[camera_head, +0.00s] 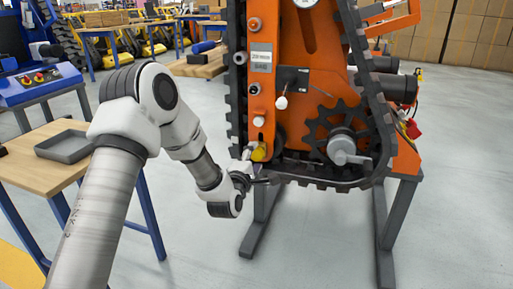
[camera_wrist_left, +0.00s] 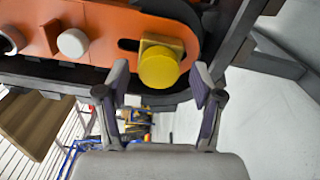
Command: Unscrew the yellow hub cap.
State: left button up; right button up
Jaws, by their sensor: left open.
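The yellow hub cap (camera_head: 259,152) sits low on the left side of the orange tracked carrier (camera_head: 318,40), inside the black track. In the left wrist view the yellow hub cap (camera_wrist_left: 159,69) shows as a round knob in front of a brass-coloured block on the orange plate. My left gripper (camera_head: 254,169) is close to the cap. In the left wrist view its two fingers (camera_wrist_left: 161,84) are open, one on each side of the cap, with gaps visible between them and the cap. My right gripper is not in view.
The black rubber track (camera_head: 238,105) runs around the cap closely. A toothed sprocket (camera_head: 338,130) is to its right. A wooden table (camera_head: 40,160) with a grey tray (camera_head: 66,146) stands at the left. The floor in front of the carrier's stand is clear.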

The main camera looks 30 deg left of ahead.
pick_arm(q)
jog(key=shift+r+m+p, duration=0.35)
jog(key=shift+m+p, duration=0.15)
jog(key=shift+m, duration=0.7)
jog(key=shift+f+m, duration=0.25)
jog(key=shift+m, duration=0.75)
jog(key=m+p, duration=0.4)
jog(key=m, duration=0.1)
jog(key=m+p, duration=0.1)
jog(key=m, duration=0.1)
jog(key=shift+r+m+p, duration=0.3)
jog(key=shift+r+p, duration=0.05)
jog(key=shift+p, duration=0.05)
jog(key=shift+f+m, duration=0.15)
jog(key=shift+m, duration=0.55)
jog(key=shift+f+m, duration=0.3)
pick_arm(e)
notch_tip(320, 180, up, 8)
